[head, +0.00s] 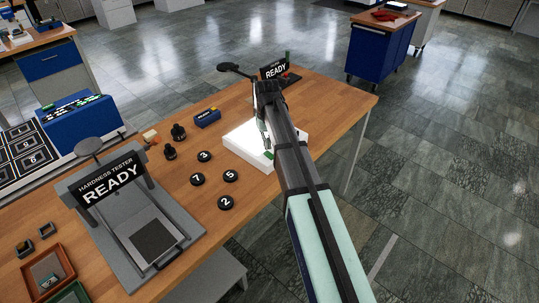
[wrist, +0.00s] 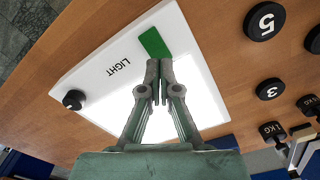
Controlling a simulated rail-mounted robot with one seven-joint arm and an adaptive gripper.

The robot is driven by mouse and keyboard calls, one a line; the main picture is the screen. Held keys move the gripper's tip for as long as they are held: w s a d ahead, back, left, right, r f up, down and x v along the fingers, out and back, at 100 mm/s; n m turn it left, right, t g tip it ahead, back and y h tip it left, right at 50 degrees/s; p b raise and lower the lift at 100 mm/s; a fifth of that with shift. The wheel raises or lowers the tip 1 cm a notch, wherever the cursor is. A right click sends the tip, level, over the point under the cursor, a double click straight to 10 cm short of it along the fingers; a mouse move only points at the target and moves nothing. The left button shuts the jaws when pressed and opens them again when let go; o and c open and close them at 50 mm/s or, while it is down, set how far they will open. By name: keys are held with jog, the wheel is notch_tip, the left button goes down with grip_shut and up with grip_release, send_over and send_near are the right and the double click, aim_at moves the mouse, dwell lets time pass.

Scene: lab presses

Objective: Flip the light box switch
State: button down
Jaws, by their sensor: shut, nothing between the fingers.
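The light box (head: 237,139) is a flat white box on the wooden table, bright on top. In the wrist view the light box (wrist: 203,91) carries the word LIGHT, a black knob-like part (wrist: 73,99) at its left corner, and a flat green rectangle (wrist: 153,43) near its far edge. I cannot tell which of these is the switch. My gripper (wrist: 159,68) is over the box with its fingers together and empty. Its tips are just beside the green rectangle in the picture; contact cannot be told. My arm hides part of the box in the head view.
Black numbered discs (head: 204,156) and dark weights (head: 178,132) lie left of the box. A blue block (head: 207,117) is behind them. A hardness tester (head: 130,215) reading READY stands at the left front. Another READY device (head: 275,70) stands at the table's far end.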

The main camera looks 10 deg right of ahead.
aim_at(268, 153)
jog(key=shift+f+b, duration=0.55)
jog(key=shift+f, duration=1)
dwell(1.2)
jog(key=shift+r, duration=0.15)
jog(key=shift+r+p, duration=2.2)
jog(key=shift+r, duration=1.25)
